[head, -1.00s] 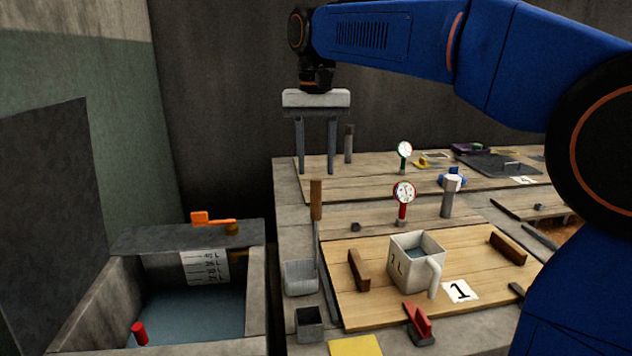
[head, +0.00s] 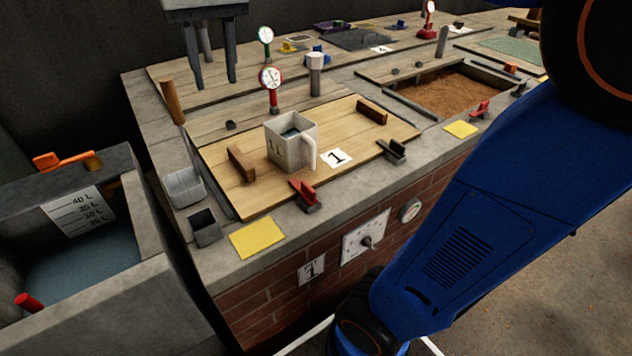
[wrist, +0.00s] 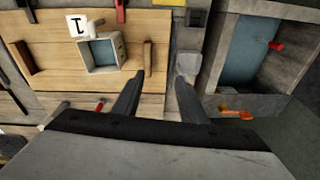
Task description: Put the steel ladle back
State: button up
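The steel ladle appears as a square grey metal bowl (head: 184,189) at the left edge of the stone counter, with an upright wooden handle (head: 172,102) behind it. The lower join between handle and bowl is hard to make out. My gripper (head: 214,84) points down beyond and to the right of the handle top, fingers apart with nothing between them. In the wrist view my gripper (wrist: 160,77) is also open and empty. A white 1 L measuring jug (head: 288,150) with bluish contents stands on the wooden board.
A water basin (head: 150,255) with a litre scale (head: 79,210) is at left. A dark square cup (head: 205,228) and yellow card (head: 257,238) lie near the counter's front edge.

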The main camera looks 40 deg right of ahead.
jog(key=s+d+f+t, duration=0.1)
jog(key=s+d+f, duration=0.2)
jog(key=s+f, duration=0.3)
jog(key=s+d+f+t, duration=0.1)
jog(key=s+d+f, duration=0.3)
jog(key=f, duration=0.5)
jog(key=s+d+f+n+t, duration=0.1)
jog(key=s+d+f, duration=0.2)
jog(key=s+f, duration=0.4)
jog(key=shift+s+d+f, duration=0.15)
jog(key=shift+s+f, duration=0.05)
jog(key=shift+s, duration=0.6)
